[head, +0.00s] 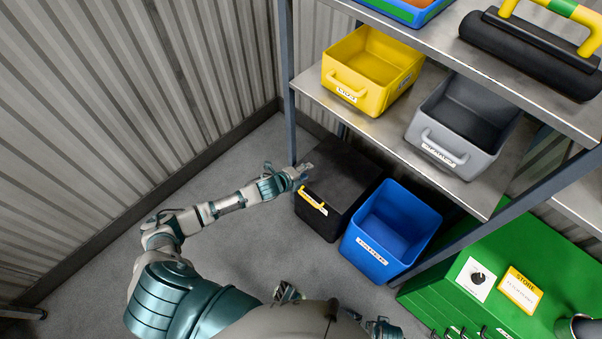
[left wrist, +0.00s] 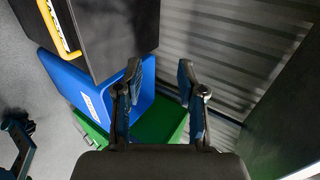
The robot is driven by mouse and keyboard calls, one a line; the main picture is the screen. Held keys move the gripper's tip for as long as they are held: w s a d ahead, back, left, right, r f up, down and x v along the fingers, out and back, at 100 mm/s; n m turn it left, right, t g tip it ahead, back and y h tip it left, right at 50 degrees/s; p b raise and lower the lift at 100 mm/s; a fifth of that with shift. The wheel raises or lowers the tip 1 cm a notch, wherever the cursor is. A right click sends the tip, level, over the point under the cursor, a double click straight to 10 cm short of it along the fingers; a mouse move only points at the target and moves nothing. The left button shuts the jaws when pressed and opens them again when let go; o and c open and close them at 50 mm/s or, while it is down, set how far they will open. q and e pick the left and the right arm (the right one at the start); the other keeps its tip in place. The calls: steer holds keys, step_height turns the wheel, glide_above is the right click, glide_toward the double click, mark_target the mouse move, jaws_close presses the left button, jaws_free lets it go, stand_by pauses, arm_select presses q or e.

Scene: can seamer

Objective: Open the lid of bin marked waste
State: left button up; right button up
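A black bin with a closed flat black lid (head: 345,180) stands on the floor under the shelf. A yellow handle (head: 312,202) is on its front, beside a small label too small to read. The bin also shows at the upper left of the left wrist view (left wrist: 112,30), with its yellow handle (left wrist: 58,28). My left gripper (head: 303,172) is at the left edge of the black bin, near lid height, behind the handle. In the left wrist view its two fingers (left wrist: 160,82) are apart with nothing between them. Whether it touches the bin I cannot tell.
An open blue bin (head: 357,240) stands right of the black bin. A green cabinet (head: 540,250) is further right. The shelf (head: 370,122) above holds a yellow bin (head: 345,82) and a grey bin (head: 430,140). A corrugated wall (head: 120,90) is at the left. Floor in front is clear.

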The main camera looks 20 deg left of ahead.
arm_select(q)
steer(key=v, duration=0.2)
steer(key=shift+s+r, duration=0.15)
steer(key=shift+s, duration=0.15)
steer(key=shift+a, duration=0.1)
